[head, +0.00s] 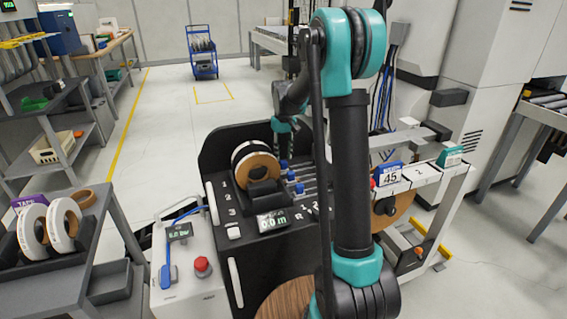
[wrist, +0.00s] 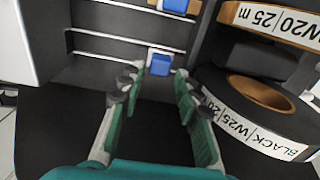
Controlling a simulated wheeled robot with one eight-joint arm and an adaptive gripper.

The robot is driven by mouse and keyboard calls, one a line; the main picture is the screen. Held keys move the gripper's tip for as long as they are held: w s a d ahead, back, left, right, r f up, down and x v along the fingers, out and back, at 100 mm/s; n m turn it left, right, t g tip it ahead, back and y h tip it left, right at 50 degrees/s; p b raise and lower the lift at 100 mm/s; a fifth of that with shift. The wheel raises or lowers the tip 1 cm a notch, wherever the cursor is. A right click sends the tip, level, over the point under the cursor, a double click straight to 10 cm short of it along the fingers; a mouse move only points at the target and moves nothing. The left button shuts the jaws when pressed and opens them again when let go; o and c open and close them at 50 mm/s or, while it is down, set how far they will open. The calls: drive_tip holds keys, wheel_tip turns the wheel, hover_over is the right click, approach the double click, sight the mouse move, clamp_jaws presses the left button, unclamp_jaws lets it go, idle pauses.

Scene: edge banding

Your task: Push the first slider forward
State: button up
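Several blue slider knobs sit on parallel metal rails in a black machine housing. In the head view the knobs (head: 290,176) form a slanting row to the right of a tape roll. In the wrist view one blue knob (wrist: 158,61) lies just beyond the tips of my gripper (wrist: 160,78), roughly centred between them. Another blue knob (wrist: 175,5) is at the top edge. My gripper's green fingers are apart, with nothing held between them. I cannot tell whether a fingertip touches the knob. In the head view my arm partly hides the rails.
A black-rimmed tape roll (wrist: 250,115) stands close right of the fingers; another labelled roll (wrist: 275,22) is above it. The housing's black wall (head: 235,145) rises behind the rails. A control box with a red button (head: 202,264) stands left. Open floor (head: 165,110) lies behind.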

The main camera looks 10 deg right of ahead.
sight(284, 161)
drive_tip(key=shift+f, duration=2.15)
clamp_jaws()
